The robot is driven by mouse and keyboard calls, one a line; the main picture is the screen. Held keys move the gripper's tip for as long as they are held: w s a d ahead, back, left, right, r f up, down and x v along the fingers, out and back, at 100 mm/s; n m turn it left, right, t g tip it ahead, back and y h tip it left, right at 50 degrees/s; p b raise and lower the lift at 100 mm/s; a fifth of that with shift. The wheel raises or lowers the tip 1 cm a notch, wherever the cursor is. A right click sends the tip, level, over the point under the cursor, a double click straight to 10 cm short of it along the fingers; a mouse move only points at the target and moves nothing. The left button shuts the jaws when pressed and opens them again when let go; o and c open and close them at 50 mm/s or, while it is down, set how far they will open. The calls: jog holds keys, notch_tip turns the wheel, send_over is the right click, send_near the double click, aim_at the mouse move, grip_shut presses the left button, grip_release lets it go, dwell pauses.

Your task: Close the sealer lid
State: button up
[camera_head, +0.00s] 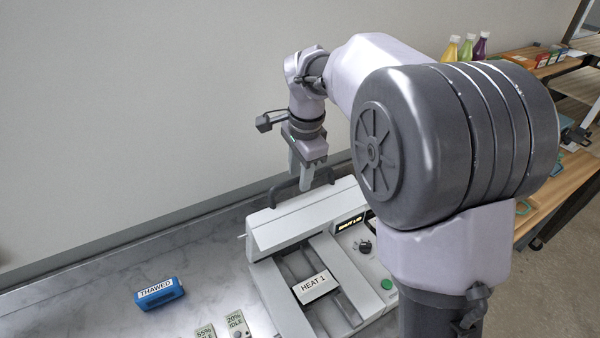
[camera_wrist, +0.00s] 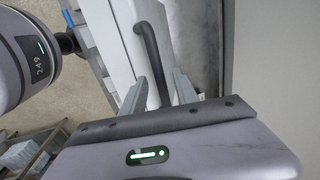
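The sealer (camera_head: 282,275) is a pale machine on the counter. Its lid (camera_head: 305,217) is a white bar standing raised at the back, with a dark handle (camera_head: 276,193) on top. The open bed in front shows a block labelled "HEAT 1" (camera_head: 314,287). My gripper (camera_head: 302,181) is at the handle, pointing down. In the wrist view my gripper (camera_wrist: 158,80) has its two fingers apart, with the dark handle (camera_wrist: 149,48) running between them. A gap shows beside the handle; contact cannot be told.
A small display (camera_head: 350,223), a dark knob (camera_head: 365,247) and a green button (camera_head: 387,284) are on the sealer's right side. A blue "THAWED" block (camera_head: 160,293) and two small labelled cards (camera_head: 237,325) lie to the left. The wall is close behind.

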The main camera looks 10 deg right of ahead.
jog(key=shift+c, duration=0.3)
grip_shut()
dwell(1.1)
